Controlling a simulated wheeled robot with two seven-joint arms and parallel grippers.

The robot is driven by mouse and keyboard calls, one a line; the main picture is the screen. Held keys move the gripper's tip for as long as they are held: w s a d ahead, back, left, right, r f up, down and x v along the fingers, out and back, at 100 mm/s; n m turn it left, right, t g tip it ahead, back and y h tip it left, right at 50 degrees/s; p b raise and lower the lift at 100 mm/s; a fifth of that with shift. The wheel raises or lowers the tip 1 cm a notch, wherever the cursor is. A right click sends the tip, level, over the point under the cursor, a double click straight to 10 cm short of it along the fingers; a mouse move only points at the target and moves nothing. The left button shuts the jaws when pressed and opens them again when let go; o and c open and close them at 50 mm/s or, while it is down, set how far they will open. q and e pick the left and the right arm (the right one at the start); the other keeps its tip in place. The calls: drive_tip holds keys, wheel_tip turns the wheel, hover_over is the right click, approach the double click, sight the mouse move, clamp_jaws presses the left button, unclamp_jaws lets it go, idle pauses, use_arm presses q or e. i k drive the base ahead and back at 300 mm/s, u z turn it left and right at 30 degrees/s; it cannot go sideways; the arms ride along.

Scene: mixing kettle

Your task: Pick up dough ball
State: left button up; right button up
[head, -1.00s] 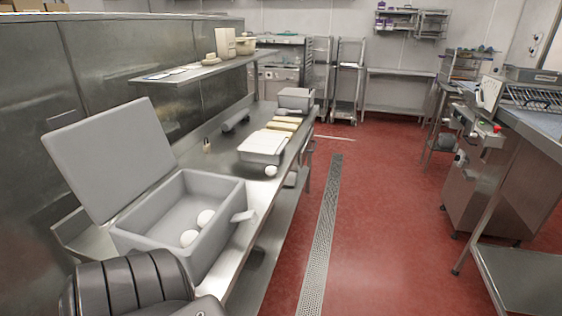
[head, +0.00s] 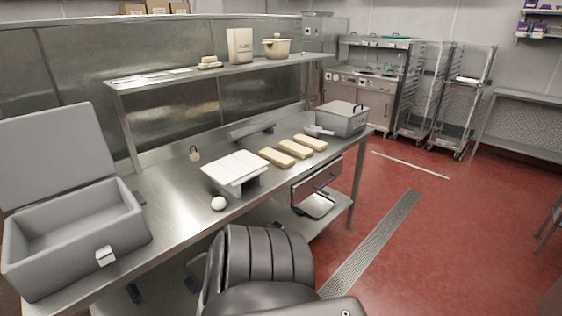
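A round white dough ball (head: 218,203) lies on the steel worktable (head: 160,208), close to its front edge. It sits just in front of the white flat-topped scale-like device (head: 236,171). A grey box (head: 76,236) with its lid open stands at the table's left end. No dough ball shows inside the box from here; its front wall hides part of the floor. A dark ribbed link of my own arm fills the bottom middle, in front of the table. Neither gripper shows in the head view.
Several pale yellow loaf-shaped blocks (head: 294,148) lie right of the scale. A closed grey box (head: 342,118) stands at the table's far right. A shelf (head: 215,75) overhangs the table's back. A small padlock-like item (head: 194,154) lies behind. Red floor (head: 450,225) is open at right.

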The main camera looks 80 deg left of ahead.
sight(219, 203)
drive_tip(key=i, duration=0.45)
drive_tip(key=u, duration=2.25)
